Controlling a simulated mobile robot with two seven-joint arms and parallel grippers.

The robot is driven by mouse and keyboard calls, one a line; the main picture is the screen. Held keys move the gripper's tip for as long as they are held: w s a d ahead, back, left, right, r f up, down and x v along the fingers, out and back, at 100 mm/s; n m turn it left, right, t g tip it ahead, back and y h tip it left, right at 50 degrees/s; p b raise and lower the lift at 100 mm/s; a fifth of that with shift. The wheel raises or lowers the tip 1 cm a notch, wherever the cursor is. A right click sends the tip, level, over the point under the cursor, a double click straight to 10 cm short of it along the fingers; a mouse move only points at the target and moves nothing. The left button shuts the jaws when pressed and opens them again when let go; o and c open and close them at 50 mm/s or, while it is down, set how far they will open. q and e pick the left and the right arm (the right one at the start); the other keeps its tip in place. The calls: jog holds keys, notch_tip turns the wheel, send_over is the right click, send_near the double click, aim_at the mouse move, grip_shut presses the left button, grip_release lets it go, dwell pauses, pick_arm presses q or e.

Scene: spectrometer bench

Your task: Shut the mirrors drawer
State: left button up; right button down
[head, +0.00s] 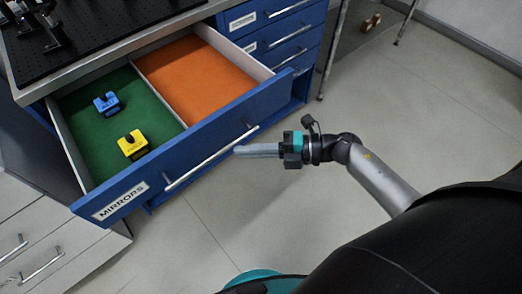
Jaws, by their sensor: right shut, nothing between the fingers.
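The blue mirrors drawer (222,128) is pulled out from the bench, with a white label reading MIRRORS (120,200) at the left of its front. Its long silver handle (211,158) runs along the front. Inside, a green compartment (85,128) holds a blue block (106,103) and a yellow block (133,144); an orange compartment (200,80) is empty. My right gripper (238,151) is shut and empty, its fingertips close to the right part of the drawer front and handle. I cannot tell if they touch. My left gripper is not in view.
Closed blue drawers (282,40) with silver handles stand to the right of the open drawer. White drawers (35,245) are at lower left. A black breadboard (80,25) with mounts is on the bench top. Open floor (430,110) lies to the right.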

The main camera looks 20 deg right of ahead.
jog(key=shift+w+a, duration=0.15)
jog(key=shift+w, duration=0.2)
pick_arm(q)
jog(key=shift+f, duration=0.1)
